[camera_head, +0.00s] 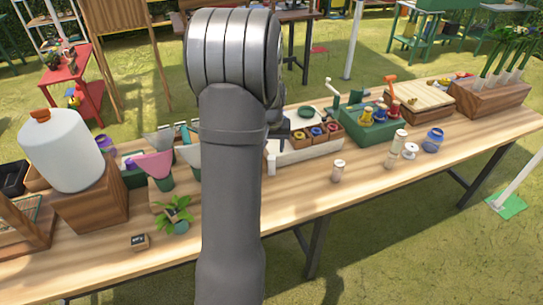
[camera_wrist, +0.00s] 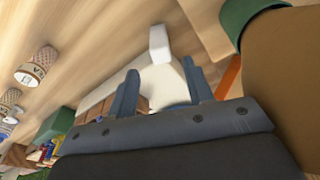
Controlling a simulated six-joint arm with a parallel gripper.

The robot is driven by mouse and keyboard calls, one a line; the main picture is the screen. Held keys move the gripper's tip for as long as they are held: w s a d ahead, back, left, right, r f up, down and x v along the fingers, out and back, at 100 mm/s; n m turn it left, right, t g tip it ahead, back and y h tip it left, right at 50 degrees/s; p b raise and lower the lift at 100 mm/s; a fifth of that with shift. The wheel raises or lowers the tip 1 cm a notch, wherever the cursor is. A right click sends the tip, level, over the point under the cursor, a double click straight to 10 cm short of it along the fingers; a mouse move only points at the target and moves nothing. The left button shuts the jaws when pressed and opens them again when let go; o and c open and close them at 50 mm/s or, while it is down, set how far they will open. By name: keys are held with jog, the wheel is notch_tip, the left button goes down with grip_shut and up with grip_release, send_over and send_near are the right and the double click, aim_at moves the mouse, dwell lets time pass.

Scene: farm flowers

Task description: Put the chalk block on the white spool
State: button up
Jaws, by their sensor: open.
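A small white spool (camera_head: 411,151) stands on the wooden table, right of the middle in the head view. A pale upright block (camera_head: 271,157), possibly the chalk block, shows at the near left end of a white tray, partly beside my arm. In the wrist view a white block-like piece (camera_wrist: 158,44) lies just beyond my gripper (camera_wrist: 161,82). I cannot tell whether it is separate from the tray. My gripper's fingers are apart, with a cream surface showing between them and nothing clearly held.
The white tray (camera_head: 308,152) holds wooden boxes with coloured rings. A pale jar (camera_head: 338,171) stands in front, and a blue jar (camera_head: 433,141) is right of the spool. A green box (camera_head: 370,130) is behind. The table front is mostly clear.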

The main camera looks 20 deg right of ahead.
jog(key=shift+o, duration=0.4)
jog(key=shift+s+r, duration=0.15)
jog(key=shift+r, duration=0.85)
jog(key=s+a+f+t+h, duration=0.2)
jog(key=s+f+t+h, duration=0.2)
jog(key=s+f+t, duration=0.4)
jog(key=s+a+r+t, duration=0.3)
jog(key=s+a+r, duration=0.2)
jog(key=s, duration=0.1)
jog(key=x, duration=1.1)
jog(key=shift+w+d, duration=0.2)
jog(key=shift+d, duration=0.15)
jog(key=shift+d+x, duration=0.2)
jog(key=shift+x, duration=1.15)
jog(key=shift+d+x, duration=0.2)
jog(key=shift+x, duration=1.15)
jog(key=shift+s, duration=0.2)
